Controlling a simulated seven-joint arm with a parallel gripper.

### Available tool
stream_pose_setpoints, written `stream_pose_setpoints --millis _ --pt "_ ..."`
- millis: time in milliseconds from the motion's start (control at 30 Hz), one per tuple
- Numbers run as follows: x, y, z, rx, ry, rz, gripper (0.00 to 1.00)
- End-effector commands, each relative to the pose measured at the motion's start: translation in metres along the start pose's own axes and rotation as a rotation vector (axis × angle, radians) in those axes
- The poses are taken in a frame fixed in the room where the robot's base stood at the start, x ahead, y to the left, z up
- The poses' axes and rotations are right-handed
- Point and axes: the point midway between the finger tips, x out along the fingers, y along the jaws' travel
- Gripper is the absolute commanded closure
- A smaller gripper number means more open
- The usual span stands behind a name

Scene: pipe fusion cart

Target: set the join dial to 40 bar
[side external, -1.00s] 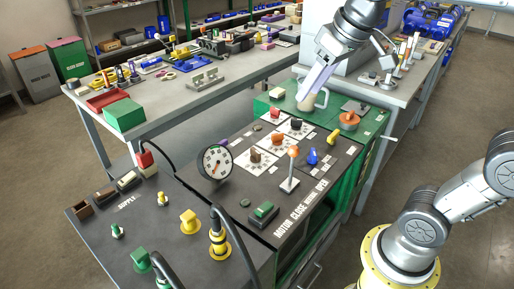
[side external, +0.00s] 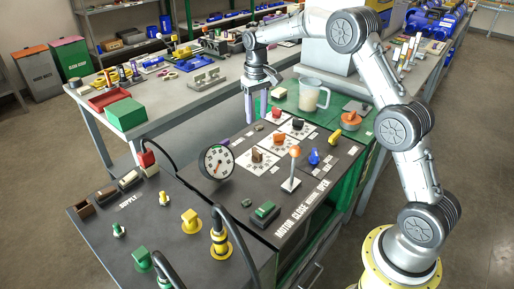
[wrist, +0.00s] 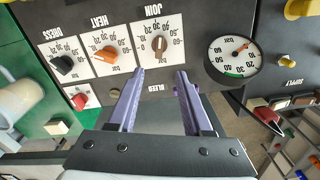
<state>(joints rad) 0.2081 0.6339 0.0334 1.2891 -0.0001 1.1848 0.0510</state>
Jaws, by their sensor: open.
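The join dial (wrist: 159,45) has a brown knob on a white scale card. It shows upside down in the wrist view, just beyond my fingertips, and I cannot read its setting surely. In the side external view the brown knob (side external: 257,155) stands on the dark panel. My gripper (wrist: 157,74) is open and empty, its two purple fingers apart and pointing toward the join card. In the side external view my gripper (side external: 255,107) hangs above the panel's back left edge, apart from the knob.
The orange heat dial (wrist: 107,55) and black dress dial (wrist: 63,65) sit beside the join dial. A round gauge (side external: 216,162) stands left of it. An orange-topped lever (side external: 293,168) rises to its right. A clear jug (side external: 313,95) stands behind on green.

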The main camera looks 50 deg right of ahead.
Motion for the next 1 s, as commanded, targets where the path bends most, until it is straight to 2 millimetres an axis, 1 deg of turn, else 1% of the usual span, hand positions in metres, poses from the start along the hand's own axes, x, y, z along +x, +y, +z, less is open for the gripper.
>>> stream_pose_setpoints --millis 167,600,700,833,1000 --pt "0.018 0.002 0.001 0.003 -0.005 0.000 0.50" --pt "0.102 0.002 0.002 0.003 -0.005 0.000 0.50" --pt "0.116 0.002 0.001 0.003 -0.004 0.000 0.50" --pt "0.129 0.001 0.001 0.003 -0.002 0.000 0.50" --pt "0.136 0.001 0.001 0.003 -0.001 0.000 0.50"
